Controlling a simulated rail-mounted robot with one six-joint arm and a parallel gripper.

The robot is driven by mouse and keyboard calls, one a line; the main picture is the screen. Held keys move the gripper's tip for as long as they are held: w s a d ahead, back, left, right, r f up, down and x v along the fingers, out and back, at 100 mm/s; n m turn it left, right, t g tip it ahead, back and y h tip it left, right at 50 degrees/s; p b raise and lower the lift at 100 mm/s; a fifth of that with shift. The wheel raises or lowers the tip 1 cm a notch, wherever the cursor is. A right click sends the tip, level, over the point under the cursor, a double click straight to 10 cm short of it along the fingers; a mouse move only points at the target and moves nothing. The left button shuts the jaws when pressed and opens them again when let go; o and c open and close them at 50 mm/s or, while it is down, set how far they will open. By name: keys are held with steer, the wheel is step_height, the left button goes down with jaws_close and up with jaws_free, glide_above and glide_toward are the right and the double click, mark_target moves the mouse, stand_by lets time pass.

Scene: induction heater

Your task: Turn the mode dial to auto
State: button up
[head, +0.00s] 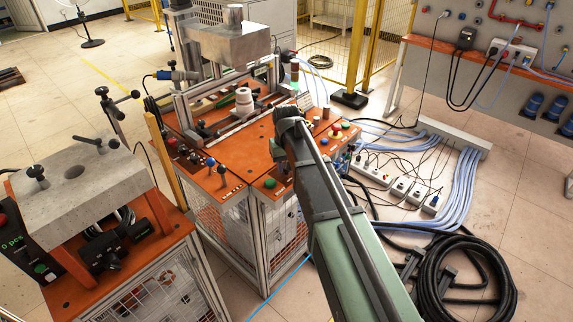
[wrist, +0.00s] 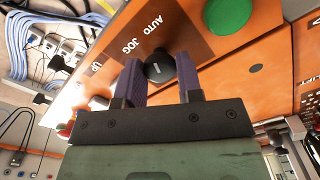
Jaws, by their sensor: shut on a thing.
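The mode dial (wrist: 159,68) is a round black knob on an orange panel in the wrist view. A small light mark shows on its face; I cannot tell which label it points at. The white labels AUTO (wrist: 153,24) and JOG (wrist: 133,49) are printed on a brown plate beside it. My gripper (wrist: 157,82) has its two purple fingers on either side of the knob, shut on it. In the head view my gripper (head: 290,118) is over the front right of the orange workstation (head: 222,180), and my arm hides the dial.
A large green button (wrist: 228,14) sits close to the dial in the wrist view. Power strips (head: 402,188) and coiled black hose (head: 455,280) lie on the floor at right.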

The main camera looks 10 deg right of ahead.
steer(key=shift+m, duration=0.6)
steer(key=o, duration=0.9)
steer(key=shift+r, duration=0.1)
step_height(320, 180, up, 10)
steer(key=p, duration=1)
steer(key=shift+r+p, duration=0.25)
steer(key=shift+p, duration=0.15)
